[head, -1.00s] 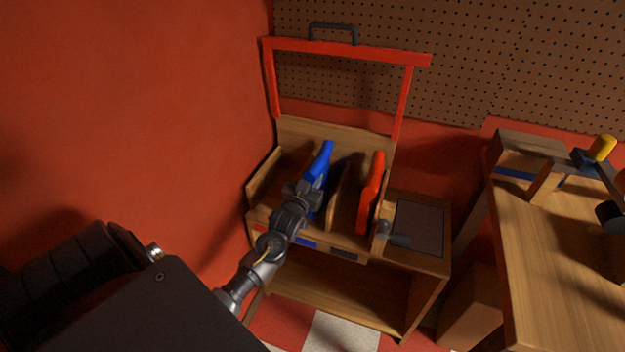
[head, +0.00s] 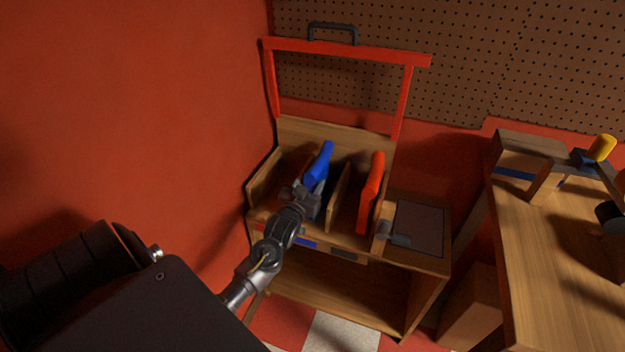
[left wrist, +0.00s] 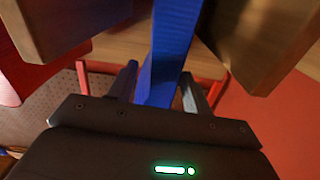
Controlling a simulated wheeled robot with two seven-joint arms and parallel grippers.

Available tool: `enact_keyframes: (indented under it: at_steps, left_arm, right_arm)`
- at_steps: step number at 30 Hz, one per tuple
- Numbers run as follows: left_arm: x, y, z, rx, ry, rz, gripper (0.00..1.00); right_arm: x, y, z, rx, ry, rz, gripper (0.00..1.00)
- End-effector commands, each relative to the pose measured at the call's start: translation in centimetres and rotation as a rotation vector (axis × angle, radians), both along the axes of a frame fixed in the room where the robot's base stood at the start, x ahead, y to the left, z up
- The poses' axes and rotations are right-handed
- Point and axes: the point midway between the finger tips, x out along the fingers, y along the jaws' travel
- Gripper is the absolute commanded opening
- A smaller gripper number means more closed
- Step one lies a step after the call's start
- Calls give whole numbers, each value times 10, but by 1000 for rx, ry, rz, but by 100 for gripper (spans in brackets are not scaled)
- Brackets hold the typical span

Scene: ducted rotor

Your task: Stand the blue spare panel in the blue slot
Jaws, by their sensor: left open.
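The blue panel (head: 321,165) stands on edge, leaning a little, in the rack compartment behind the blue label (head: 306,242). That compartment lies between two wooden dividers. My left gripper (head: 308,192) is at the panel's near edge and is open. In the left wrist view the blue panel (left wrist: 170,50) runs between the two spread fingers (left wrist: 158,88), with a gap visible on the right finger's side. The panel's bottom edge is hidden by the gripper and rack front. My right gripper is not in view.
A red panel (head: 371,195) stands in the compartment to the right, past a wooden divider (head: 340,198). A red frame (head: 345,50) rises behind the rack. A side shelf with a dark top (head: 418,226) and a workbench (head: 565,250) lie to the right.

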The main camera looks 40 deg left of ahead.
Motion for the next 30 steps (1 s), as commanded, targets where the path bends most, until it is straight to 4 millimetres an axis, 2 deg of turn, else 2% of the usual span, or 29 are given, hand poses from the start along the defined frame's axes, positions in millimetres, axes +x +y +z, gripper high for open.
enact_keyframes:
  at_steps: [6, 13, 18, 26, 28, 30]
  left_arm:
    - [-47, -15, -1, -3, 1, 0, 49]
    - [-82, -27, 0, -1, 1, 0, 49]
    - [-92, -30, 1, -1, 0, 1, 49]
    - [-93, -30, 1, -1, 0, 1, 49]
    - [-93, -31, -5, -2, 13, -1, 49]
    - [-93, -35, -25, -9, 61, -10, 49]
  right_arm:
    - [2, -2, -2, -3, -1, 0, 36]
    - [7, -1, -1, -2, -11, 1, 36]
    - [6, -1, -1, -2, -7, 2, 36]
    - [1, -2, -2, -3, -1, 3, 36]
    - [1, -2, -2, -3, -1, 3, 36]
    - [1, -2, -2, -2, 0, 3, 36]
